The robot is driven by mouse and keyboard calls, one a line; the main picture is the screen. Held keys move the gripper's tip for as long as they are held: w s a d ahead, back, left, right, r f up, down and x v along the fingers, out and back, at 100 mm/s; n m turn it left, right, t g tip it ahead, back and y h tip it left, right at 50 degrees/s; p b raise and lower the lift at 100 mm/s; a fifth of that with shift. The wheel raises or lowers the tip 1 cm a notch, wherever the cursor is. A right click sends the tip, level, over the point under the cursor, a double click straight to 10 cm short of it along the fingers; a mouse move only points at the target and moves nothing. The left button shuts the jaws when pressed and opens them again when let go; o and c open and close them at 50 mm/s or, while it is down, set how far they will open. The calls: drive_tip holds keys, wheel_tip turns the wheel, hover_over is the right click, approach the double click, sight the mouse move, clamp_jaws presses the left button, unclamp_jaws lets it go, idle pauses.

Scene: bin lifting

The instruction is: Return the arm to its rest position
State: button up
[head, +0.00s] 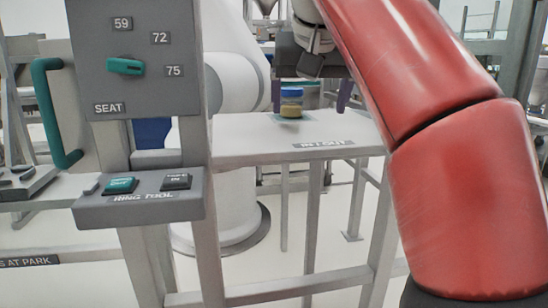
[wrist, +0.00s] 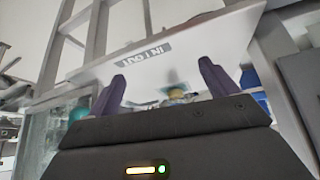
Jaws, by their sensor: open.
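My red arm (head: 405,70) reaches from the lower right towards the IN / OUT table (head: 240,135). My gripper (head: 309,108) is at its end, above or near the far part of that table. Its two purple fingers stand wide apart, with a small yellowish jar with a blue band (head: 291,101) showing between them in the picture. In the wrist view the fingers of my gripper (wrist: 162,70) are also apart. The jar (wrist: 175,93) shows small and blurred between them, with no finger seen touching it.
At the left a grey post carries a SEAT panel (head: 140,95) with a teal knob, and below it a RING TOOL button box (head: 140,198). A teal handle (head: 55,115) is beside it. A white rounded machine (head: 230,60) stands behind the table. Grey frame legs stand underneath.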

drive_tip(key=s+d+f, duration=0.3)
drive_tip(key=s+f, duration=0.3)
drive_tip(key=f, duration=0.6)
drive_tip(key=s+d+f, duration=0.3)
drive_tip(key=s+f, duration=0.4)
drive_tip(key=f, duration=0.4)
drive_tip(key=s+d+f, duration=0.3)
drive_tip(key=s+f, duration=0.3)
drive_tip(key=f, duration=0.6)
drive_tip(key=shift+s+d+f+g, duration=0.15)
drive_tip(key=shift+d+f+g, duration=0.15)
drive_tip(key=shift+f+g, duration=0.1)
drive_tip(key=shift+r, duration=0.1)
